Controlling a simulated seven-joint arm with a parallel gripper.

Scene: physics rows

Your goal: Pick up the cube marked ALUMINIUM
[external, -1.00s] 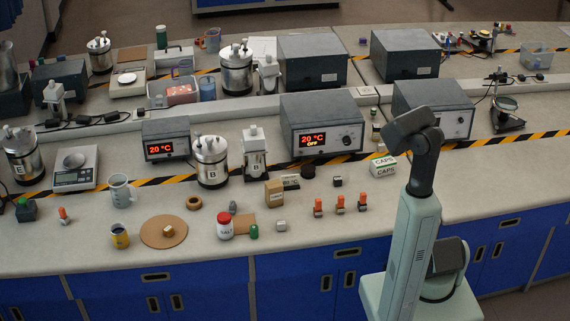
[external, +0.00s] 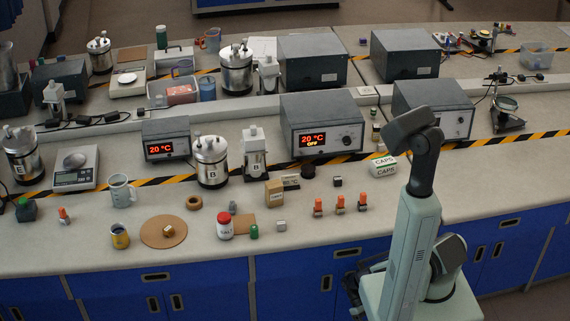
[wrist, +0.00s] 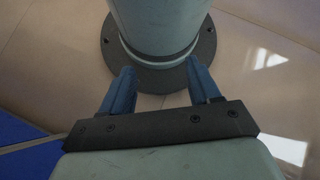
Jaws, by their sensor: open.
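Several small cubes sit on the front bench in the external view. A light grey cube (external: 281,225) is near the front edge, a dark cube (external: 337,182) lies further back, and a brass-coloured cube (external: 168,231) rests on a round cork mat (external: 152,240). No marking is legible, so I cannot tell which is ALUMINIUM. My gripper (wrist: 160,70) is open and empty in the wrist view, with its blue fingers apart and pointing towards my own base. In the external view its dark parts (external: 352,287) show low, left of my base, in front of the blue cupboards and away from the cubes.
Near the grey cube stand a red-lidded jar (external: 225,226), a green bottle (external: 254,232) and a brown box (external: 274,193). Orange-topped items (external: 340,204) stand to the right. Heater boxes (external: 321,125) and metal vessels (external: 210,162) line the back. The bench at right front is clear.

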